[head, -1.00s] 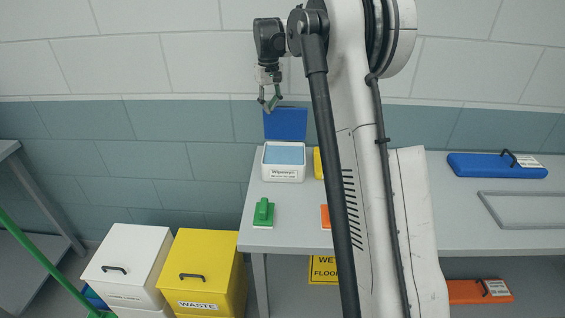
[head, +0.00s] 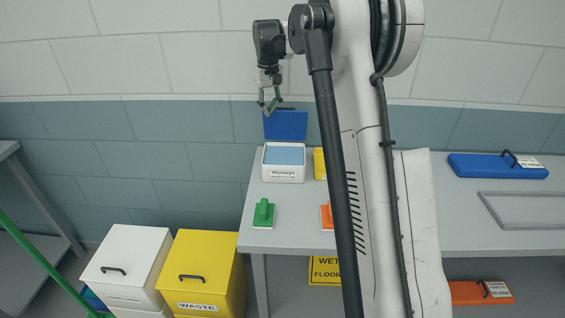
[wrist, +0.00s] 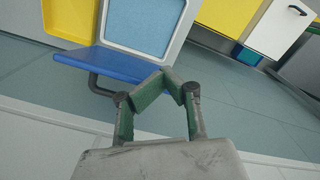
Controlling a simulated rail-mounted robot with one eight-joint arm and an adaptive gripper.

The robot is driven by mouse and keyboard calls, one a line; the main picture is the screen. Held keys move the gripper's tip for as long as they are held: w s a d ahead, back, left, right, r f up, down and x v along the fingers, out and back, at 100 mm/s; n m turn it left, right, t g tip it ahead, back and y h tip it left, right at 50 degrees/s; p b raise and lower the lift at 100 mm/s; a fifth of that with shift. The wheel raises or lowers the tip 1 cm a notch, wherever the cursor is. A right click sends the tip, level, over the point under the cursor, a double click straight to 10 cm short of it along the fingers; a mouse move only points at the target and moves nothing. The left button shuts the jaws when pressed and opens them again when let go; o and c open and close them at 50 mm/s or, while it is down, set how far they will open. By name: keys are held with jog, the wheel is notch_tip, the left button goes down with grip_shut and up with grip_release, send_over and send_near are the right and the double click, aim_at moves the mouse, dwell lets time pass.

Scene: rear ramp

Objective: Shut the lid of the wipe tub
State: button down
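The wipe tub (head: 284,174) is a white box with a label and a light blue top surface, on the grey table. Its blue lid (head: 286,126) stands open at the back, against the wall side. In the wrist view the blue lid (wrist: 112,64) is hinged along the tub (wrist: 185,22) and has a dark handle on its far side. My gripper (head: 268,110) is at the lid's upper left edge, tips pointing down. In the wrist view my gripper's green-padded fingertips (wrist: 165,76) meet with nothing between them and overlap the lid's edge. I cannot tell whether they touch it.
A yellow container (head: 319,164) stands right beside the tub, partly hidden by my arm. A green block-like tool (head: 263,213) and an orange one (head: 326,217) lie in front. A blue handled item (head: 497,166) lies far right on the table (head: 410,236). The tiled wall is close behind.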

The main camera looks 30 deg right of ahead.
jog(key=shift+r, duration=0.15)
notch_tip(320, 180, up, 7)
jog(key=p, duration=0.3)
jog(key=shift+f, duration=0.2)
dwell(0.5)
dwell(0.4)
